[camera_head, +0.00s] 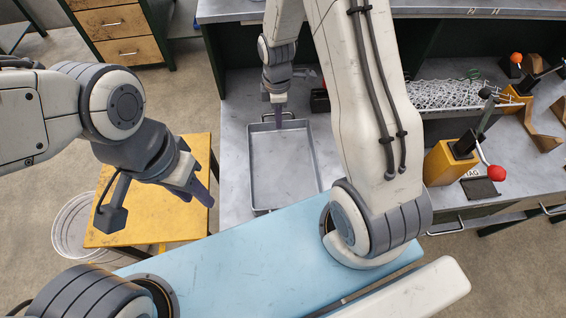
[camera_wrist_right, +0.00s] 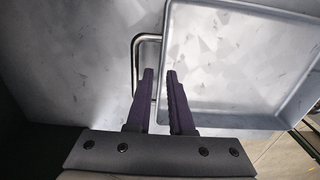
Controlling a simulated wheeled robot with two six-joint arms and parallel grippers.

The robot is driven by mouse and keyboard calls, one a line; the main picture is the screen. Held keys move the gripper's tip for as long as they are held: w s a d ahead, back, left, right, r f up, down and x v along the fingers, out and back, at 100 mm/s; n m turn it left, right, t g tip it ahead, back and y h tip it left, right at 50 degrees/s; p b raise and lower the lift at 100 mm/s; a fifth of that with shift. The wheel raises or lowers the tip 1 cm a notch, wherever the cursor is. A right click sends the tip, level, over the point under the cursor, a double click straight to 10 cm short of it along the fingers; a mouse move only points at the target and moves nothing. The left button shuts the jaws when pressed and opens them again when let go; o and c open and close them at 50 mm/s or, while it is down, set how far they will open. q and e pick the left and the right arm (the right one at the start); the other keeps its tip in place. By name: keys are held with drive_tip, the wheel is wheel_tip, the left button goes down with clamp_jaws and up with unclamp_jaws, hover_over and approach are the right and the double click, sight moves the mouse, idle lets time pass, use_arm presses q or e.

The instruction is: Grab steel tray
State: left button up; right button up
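The steel tray (camera_head: 283,162) is a shallow grey rectangle lying on the metal bench, with a bar handle at its far short side and another at its near side. My right gripper (camera_head: 279,117) points down at the far handle. In the right wrist view, the tray (camera_wrist_right: 235,60) is at the upper right and its handle (camera_wrist_right: 135,65) sticks out to the left. The right fingers (camera_wrist_right: 160,76) are open, with a gap between them, over the tray's edge beside the handle bar; contact cannot be told. My left gripper (camera_head: 212,188) is open and empty above the yellow stool.
A yellow-topped stool (camera_head: 120,232) stands left of the bench, with a wire basket (camera_head: 75,225) beside it. A white mesh rack (camera_head: 455,94) and a yellow lever device (camera_head: 445,163) stand on the bench at right. Bare bench (camera_head: 236,150) lies left of the tray.

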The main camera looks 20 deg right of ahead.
wheel_tip(320, 180, down, 2)
drive_tip(key=shift+f, duration=0.1)
clamp_jaws()
idle(1.5)
